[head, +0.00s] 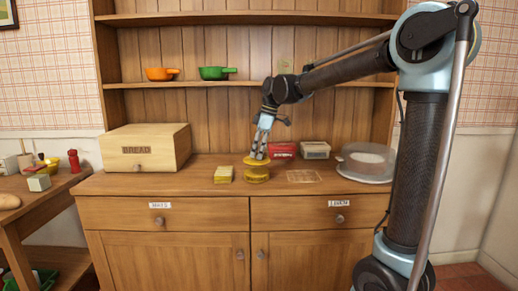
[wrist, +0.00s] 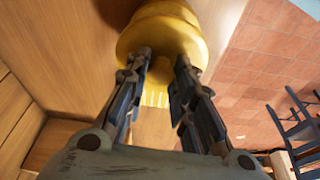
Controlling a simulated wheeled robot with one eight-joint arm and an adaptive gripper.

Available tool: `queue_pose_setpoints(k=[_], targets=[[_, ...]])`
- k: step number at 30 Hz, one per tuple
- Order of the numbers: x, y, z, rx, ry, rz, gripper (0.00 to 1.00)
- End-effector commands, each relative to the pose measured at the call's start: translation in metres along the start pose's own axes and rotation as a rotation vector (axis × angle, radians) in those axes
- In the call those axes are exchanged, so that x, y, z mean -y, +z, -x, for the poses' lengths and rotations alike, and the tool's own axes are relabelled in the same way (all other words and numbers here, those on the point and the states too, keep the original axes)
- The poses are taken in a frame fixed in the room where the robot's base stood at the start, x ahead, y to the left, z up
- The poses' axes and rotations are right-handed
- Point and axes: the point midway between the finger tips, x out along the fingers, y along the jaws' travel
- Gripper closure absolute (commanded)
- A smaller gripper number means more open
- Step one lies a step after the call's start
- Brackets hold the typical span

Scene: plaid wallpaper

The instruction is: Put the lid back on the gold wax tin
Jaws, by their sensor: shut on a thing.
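The gold wax tin (head: 256,176) stands on the wooden dresser top near its front edge, right of centre. My gripper (head: 258,154) points down over it and is shut on the gold lid (head: 254,161). The lid is directly above the tin and looks roughly level; I cannot tell whether it touches the rim. In the wrist view the lid (wrist: 160,38) shows as a broad gold disc at the tips of my gripper (wrist: 160,65). The lid hides much of the tin there.
A stack of yellow blocks (head: 223,174) lies left of the tin. A bread box (head: 146,148) stands farther left. Behind and right are a red container (head: 283,150), a clear-sided box (head: 316,150), a paper card (head: 303,176) and a covered dish (head: 367,162).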

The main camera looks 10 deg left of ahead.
Motion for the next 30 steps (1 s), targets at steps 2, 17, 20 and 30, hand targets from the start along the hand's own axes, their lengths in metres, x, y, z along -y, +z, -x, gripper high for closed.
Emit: queue_pose_setpoints(k=[2, 17, 20, 30], targets=[[0.0, 0.002, -0.006, 0.0, 0.0, 0.0, 0.97], [0.0, 0.01, -0.037, 0.0, 0.0, 0.0, 0.97], [0.0, 0.011, -0.039, 0.0, 0.0, 0.0, 0.97], [0.0, 0.011, -0.04, 0.0, 0.0, 0.0, 0.97]])
